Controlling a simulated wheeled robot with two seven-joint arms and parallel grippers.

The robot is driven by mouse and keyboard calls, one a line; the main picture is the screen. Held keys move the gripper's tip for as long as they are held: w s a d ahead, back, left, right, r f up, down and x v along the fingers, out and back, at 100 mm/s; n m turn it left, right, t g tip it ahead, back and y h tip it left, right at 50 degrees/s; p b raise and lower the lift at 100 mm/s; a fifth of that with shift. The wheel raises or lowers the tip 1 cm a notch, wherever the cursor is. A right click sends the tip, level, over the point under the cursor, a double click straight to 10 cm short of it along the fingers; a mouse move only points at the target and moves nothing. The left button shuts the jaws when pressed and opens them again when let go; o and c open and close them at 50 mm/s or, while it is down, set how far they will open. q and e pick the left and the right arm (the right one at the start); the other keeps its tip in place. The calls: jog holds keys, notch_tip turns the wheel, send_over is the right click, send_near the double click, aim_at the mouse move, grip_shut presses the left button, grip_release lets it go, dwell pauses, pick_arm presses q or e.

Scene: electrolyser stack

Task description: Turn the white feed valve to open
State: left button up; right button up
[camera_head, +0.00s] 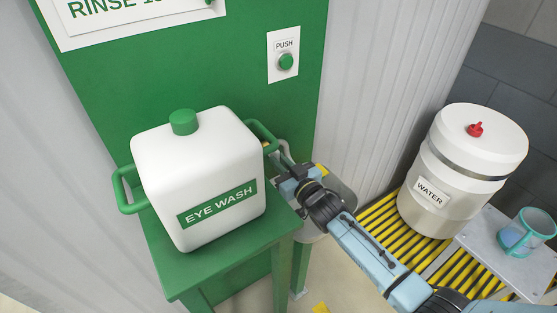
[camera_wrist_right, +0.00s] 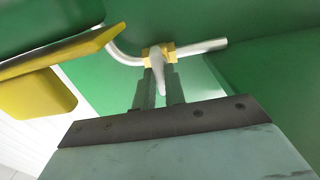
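The white feed valve (camera_wrist_right: 157,72) shows in the right wrist view as a tapered white lever on a brass-coloured body, set on a bent grey pipe (camera_wrist_right: 205,46). My right gripper (camera_wrist_right: 159,84) has its two grey fingers close together, one on each side of the lever, with almost no gap. In the head view my right gripper (camera_head: 291,178) is just right of the white eye wash tank (camera_head: 195,160), beside its green handle; the valve is largely hidden there. My left gripper is not in view.
The tank stands on a green shelf (camera_head: 235,262) before a green panel with a push button (camera_head: 286,62). A yellow part (camera_wrist_right: 40,95) is close left in the wrist view.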

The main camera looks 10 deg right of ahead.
jog(key=n, duration=0.4)
jog(key=shift+n, duration=0.3)
grip_shut()
jog(key=n, duration=0.4)
jog(key=shift+n+b, duration=0.3)
jog(key=shift+b, duration=0.05)
jog(key=shift+n+b, duration=0.5)
jog(key=shift+n, duration=1.8)
